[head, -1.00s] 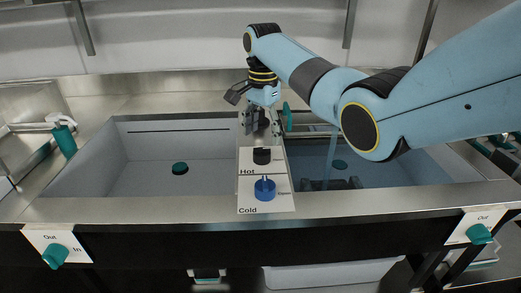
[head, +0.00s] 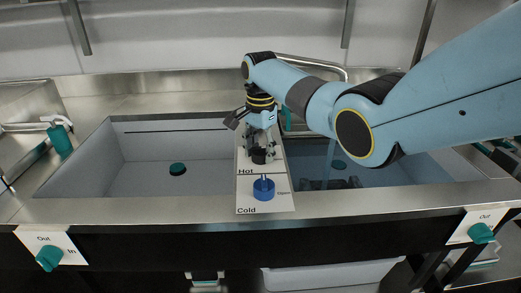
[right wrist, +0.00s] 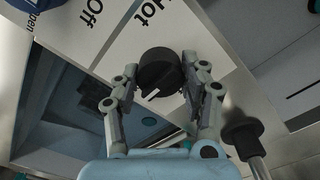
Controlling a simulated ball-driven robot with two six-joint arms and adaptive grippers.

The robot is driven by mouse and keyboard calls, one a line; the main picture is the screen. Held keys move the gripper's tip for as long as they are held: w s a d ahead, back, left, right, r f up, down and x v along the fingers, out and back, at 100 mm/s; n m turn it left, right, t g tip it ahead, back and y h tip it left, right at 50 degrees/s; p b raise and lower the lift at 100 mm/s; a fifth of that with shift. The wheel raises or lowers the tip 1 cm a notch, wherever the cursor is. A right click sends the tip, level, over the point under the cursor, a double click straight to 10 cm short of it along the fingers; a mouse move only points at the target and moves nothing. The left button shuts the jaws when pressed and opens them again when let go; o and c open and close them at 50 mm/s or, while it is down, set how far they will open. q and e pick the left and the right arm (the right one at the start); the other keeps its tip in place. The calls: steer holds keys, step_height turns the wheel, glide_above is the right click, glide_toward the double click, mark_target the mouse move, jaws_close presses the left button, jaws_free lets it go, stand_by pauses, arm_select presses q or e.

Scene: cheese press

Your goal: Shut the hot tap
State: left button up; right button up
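The hot tap is a black knob (head: 259,157) on the pale plate (head: 246,203) between two basins, above the word "Hot". In the right wrist view the knob (right wrist: 158,76) has a white mark on its rim. My right gripper (head: 261,141) reaches down over it from behind. In the right wrist view the right gripper's fingers (right wrist: 159,70) are open, one on each side of the knob; the right finger looks very close to it, contact unclear. A thin bluish stream (head: 328,168) falls into the right basin. My left gripper is not in view.
The blue cold knob (head: 264,190) sits just in front of the hot one. The right basin (head: 400,170) looks filled with water. Teal knobs (head: 50,258) (head: 480,233) are on the front panel. A dark tapered fitting (right wrist: 243,132) stands beside the right finger.

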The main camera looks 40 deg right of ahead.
steer(key=c, duration=0.3)
steer(key=shift+c, duration=0.2)
steer(key=n+p, duration=0.2)
steer(key=shift+r+n, duration=0.15)
steer(key=shift+n, duration=0.25)
steer(key=n+p, duration=0.2)
steer(key=n, duration=0.1)
steer(key=shift+n, duration=0.3)
steer(key=n+p, duration=0.1)
steer(key=n, duration=0.4)
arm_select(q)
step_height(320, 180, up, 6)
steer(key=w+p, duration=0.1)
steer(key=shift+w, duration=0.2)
arm_select(e)
steer(key=n, duration=0.6)
steer(key=shift+n, duration=0.3)
steer(key=shift+w, duration=0.1)
